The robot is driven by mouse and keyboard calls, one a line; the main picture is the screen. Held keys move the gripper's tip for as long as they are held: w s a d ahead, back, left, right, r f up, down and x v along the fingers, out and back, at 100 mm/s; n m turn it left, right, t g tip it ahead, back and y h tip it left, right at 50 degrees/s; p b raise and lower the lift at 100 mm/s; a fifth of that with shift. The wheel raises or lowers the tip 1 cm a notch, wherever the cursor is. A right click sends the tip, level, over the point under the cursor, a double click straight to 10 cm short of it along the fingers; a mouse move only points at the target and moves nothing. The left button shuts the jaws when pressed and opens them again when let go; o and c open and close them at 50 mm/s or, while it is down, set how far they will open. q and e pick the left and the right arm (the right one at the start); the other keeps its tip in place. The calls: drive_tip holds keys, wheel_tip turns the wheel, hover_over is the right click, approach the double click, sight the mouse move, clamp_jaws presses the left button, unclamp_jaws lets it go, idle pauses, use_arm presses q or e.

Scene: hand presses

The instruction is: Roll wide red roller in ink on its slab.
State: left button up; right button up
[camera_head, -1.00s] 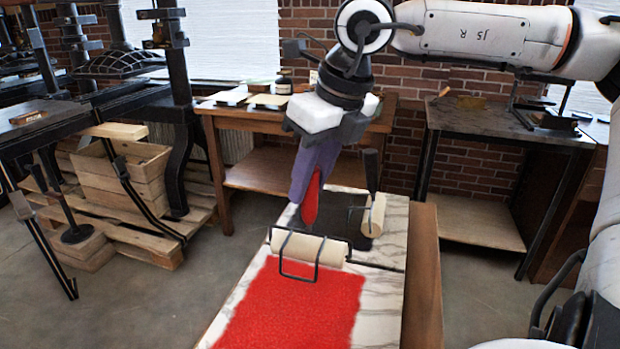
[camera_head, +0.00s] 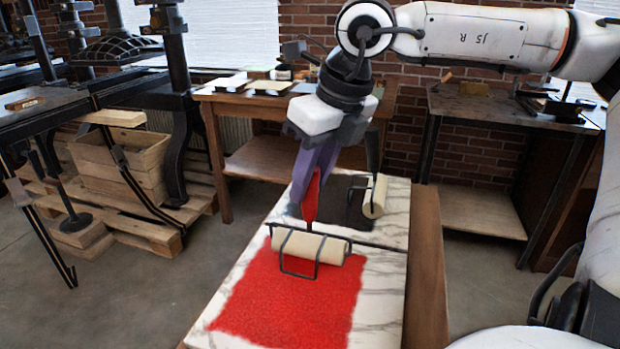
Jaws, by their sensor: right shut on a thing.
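The wide red roller has a red handle (camera_head: 311,200) and a pale cream cylinder (camera_head: 309,246) in a dark wire frame. My right gripper (camera_head: 313,178), with purple fingers, is shut on the red handle from above. The cylinder lies across the far end of the red ink patch (camera_head: 285,303) on the marble slab (camera_head: 385,270); it looks cream, with no red visible on it. Whether it presses on the ink is hard to tell. My left gripper is not in view.
Behind, a second, narrower roller (camera_head: 375,197) stands by a black ink patch (camera_head: 340,200). Wooden benches (camera_head: 255,165) stand behind, a press and wooden crate (camera_head: 120,165) at left.

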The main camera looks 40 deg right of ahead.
drive_tip(key=shift+f, duration=0.2)
idle(0.4)
drive_tip(key=shift+f+b, duration=0.15)
drive_tip(key=shift+b, duration=0.25)
drive_tip(key=shift+a, duration=0.1)
